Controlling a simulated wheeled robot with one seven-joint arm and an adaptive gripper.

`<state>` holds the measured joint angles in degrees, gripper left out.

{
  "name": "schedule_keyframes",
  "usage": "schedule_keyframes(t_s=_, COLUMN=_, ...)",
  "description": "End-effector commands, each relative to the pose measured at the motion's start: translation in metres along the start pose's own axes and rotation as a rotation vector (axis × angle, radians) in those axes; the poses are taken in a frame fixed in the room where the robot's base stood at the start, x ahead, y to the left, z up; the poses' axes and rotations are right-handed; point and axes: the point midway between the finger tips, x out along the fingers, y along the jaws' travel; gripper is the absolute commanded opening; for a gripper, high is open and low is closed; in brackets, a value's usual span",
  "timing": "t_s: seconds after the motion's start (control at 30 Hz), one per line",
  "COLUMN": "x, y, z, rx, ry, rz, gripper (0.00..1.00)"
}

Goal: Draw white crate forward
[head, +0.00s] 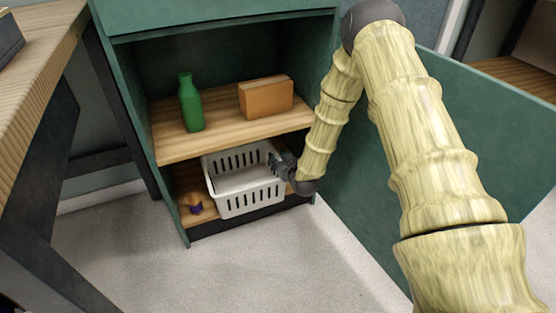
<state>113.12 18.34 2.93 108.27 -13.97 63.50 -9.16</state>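The white crate (246,201) is a slotted plastic basket on the lower shelf of the green cabinet. Its front wall is near the shelf's front edge, and its inside looks empty from here. My gripper (274,160) is at the crate's right side, close to the upper rim, with my arm reaching in from the right. The fingers are small and dark here, and I cannot tell whether they are open or shut on the rim.
A green bottle (190,103) and an orange-brown box (266,97) stand on the upper shelf (225,131). A small orange and purple object (195,203) sits left of the crate. The open green door (440,150) is at right. A wooden table (35,50) stands at left. The floor in front is clear.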

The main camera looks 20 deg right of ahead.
Motion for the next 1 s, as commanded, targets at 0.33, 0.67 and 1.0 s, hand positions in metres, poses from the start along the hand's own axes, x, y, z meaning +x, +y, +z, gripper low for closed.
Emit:
schedule_keyframes(t_s=0.33, x=-0.038, y=0.000, z=0.000, rx=0.001, ry=-0.002, rz=0.000, gripper=0.31)
schedule_keyframes(t_s=0.67, x=-0.096, y=0.000, z=0.001, rx=0.002, ry=-0.002, rz=0.001, gripper=0.31)
schedule_keyframes(t_s=1.0, x=-0.119, y=0.000, z=0.000, rx=0.000, ry=0.000, rz=0.000, gripper=0.31)
